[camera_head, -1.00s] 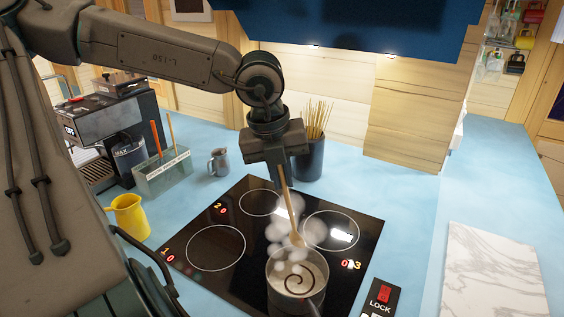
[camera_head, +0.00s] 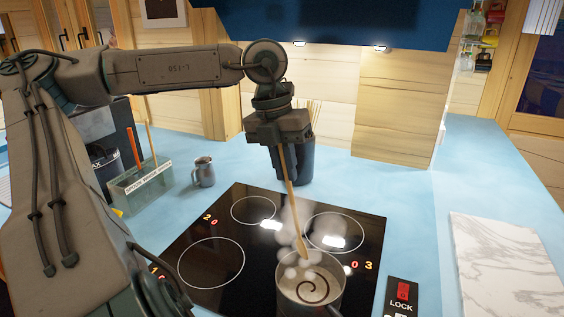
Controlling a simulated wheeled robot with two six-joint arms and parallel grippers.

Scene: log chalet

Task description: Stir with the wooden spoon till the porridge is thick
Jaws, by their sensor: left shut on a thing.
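My left gripper (camera_head: 279,140) points down above the hob and is shut on the upper end of a wooden spoon (camera_head: 291,196). The spoon slants down to the far rim of a metal pot (camera_head: 312,303). Pale porridge (camera_head: 308,284) with a dark spiral on its surface shows in the pot. White steam puffs surround the spoon's lower end, so I cannot tell whether its tip touches the porridge. My right gripper is not in view.
The pot stands at the front of the black hob (camera_head: 226,212), beside a LOCK panel (camera_head: 402,296). A small metal jug (camera_head: 204,172), a utensil box (camera_head: 141,187) and a dark holder of sticks (camera_head: 304,160) stand behind. A marble board (camera_head: 505,262) lies right.

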